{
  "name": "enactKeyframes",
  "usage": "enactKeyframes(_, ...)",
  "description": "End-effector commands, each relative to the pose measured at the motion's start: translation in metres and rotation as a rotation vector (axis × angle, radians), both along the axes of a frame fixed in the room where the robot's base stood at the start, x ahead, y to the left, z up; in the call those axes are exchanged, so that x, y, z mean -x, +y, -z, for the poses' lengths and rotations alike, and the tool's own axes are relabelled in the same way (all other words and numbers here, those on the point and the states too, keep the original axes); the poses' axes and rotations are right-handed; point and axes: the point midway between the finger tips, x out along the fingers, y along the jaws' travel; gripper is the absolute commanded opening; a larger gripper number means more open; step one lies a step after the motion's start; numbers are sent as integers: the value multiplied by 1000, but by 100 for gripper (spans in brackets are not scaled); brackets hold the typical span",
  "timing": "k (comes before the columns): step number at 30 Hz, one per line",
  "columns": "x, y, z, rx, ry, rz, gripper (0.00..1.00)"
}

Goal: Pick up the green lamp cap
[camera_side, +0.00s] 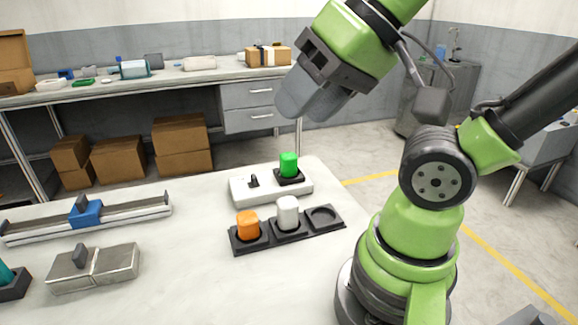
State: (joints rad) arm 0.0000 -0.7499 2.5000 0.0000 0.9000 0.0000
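The green lamp cap (289,164) stands upright in a dark square socket on the right part of a white switch box (270,190). The box lies on the white table. My gripper (312,100) is in the air above and slightly right of the cap, apart from it, with its grey fingers pointing down and left. The two fingers overlap in this view, so the gap between them does not show clearly. Nothing is seen held beyond the fingertips.
A dark three-place holder (251,247) in front of the box carries an orange cap (247,224) and a white cap (288,212); its right place is empty. A rail with a blue slider (86,214) and a metal block (94,268) lie to the left.

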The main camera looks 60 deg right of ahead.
Motion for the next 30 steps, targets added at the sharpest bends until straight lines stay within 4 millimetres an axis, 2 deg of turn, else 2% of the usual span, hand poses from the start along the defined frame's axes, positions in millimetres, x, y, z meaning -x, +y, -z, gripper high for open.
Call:
enactKeyframes(1,0,0,0,0,0,0,57)
enactKeyframes(4,0,0,0,0,0,0,80)
enactKeyframes(12,0,0,0,-1,1,3,81)
enactKeyframes(16,-11,-5,-3,-28,37,76,81)
enactKeyframes(20,-41,-23,-7,-105,132,292,81)
enactKeyframes(23,-71,-46,-5,-185,219,526,81)
enactKeyframes(26,-101,-74,5,-264,297,768,81)
enactKeyframes(30,-134,-121,31,-364,390,1115,81)
